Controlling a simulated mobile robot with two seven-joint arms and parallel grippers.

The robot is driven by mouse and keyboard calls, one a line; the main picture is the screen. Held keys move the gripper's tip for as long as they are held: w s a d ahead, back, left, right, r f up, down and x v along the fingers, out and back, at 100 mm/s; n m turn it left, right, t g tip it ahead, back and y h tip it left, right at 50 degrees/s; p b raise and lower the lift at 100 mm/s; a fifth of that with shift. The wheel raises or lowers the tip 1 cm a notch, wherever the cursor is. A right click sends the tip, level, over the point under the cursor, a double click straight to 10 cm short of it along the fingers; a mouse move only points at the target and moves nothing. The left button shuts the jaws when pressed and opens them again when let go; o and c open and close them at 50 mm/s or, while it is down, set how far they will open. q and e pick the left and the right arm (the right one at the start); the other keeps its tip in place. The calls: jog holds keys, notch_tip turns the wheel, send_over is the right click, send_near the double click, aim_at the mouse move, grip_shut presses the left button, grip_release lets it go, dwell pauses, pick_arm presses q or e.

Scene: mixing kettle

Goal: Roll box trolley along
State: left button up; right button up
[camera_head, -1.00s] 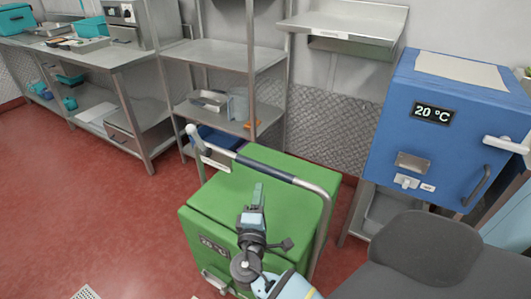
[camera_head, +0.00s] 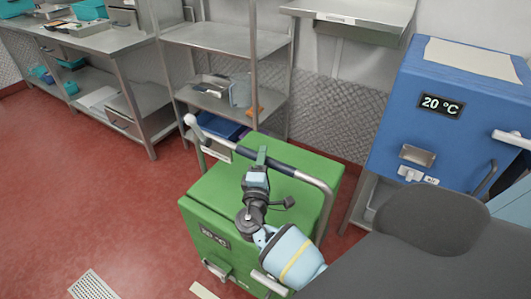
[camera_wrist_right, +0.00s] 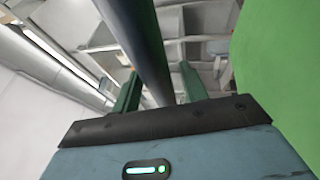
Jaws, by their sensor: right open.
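The green box trolley (camera_head: 203,196) stands on the red floor, with a temperature display on its front. Its raised push handle (camera_head: 228,143) has a dark bar across the top and metal ends. My right gripper (camera_head: 262,156) is at the middle of this bar, above the box top. In the right wrist view the dark bar (camera_wrist_right: 140,40) runs between the two green fingers of the open right gripper (camera_wrist_right: 160,88). Whether either finger touches the bar cannot be told. My left gripper is not in view.
A blue box (camera_head: 400,135) reading 20 °C stands at the right. A metal shelf rack (camera_head: 235,40) is behind the trolley, and a steel workbench (camera_head: 100,42) is at the left back. Open red floor (camera_head: 80,190) lies left of the trolley. A drain grate (camera_head: 92,285) is in front.

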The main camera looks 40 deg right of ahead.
jog(key=shift+x, duration=1.15)
grip_shut()
